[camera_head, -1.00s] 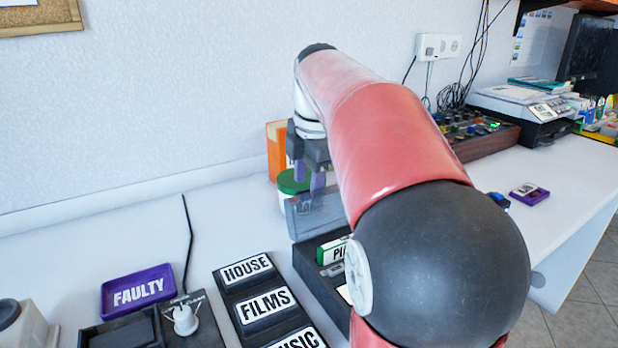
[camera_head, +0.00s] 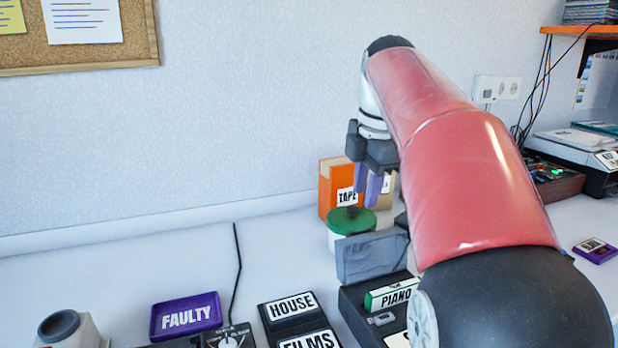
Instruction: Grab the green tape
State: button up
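A green and white tape (camera_head: 393,293) with a "PIANO" label stands in a dark rack (camera_head: 358,318), right of centre and low in the camera_head view. My arm partly hides the rack. My gripper (camera_head: 367,190) points down, above and behind the tape, near the back wall.
A green-lidded white tub (camera_head: 350,220) stands just below my gripper, with an orange box (camera_head: 335,188) behind it. A grey panel (camera_head: 370,257) stands before the tub. Front left are a purple "FAULTY" tray (camera_head: 186,317) and dark labelled blocks (camera_head: 289,308).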

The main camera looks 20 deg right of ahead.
aim_at(393, 295)
jog(key=k, duration=1)
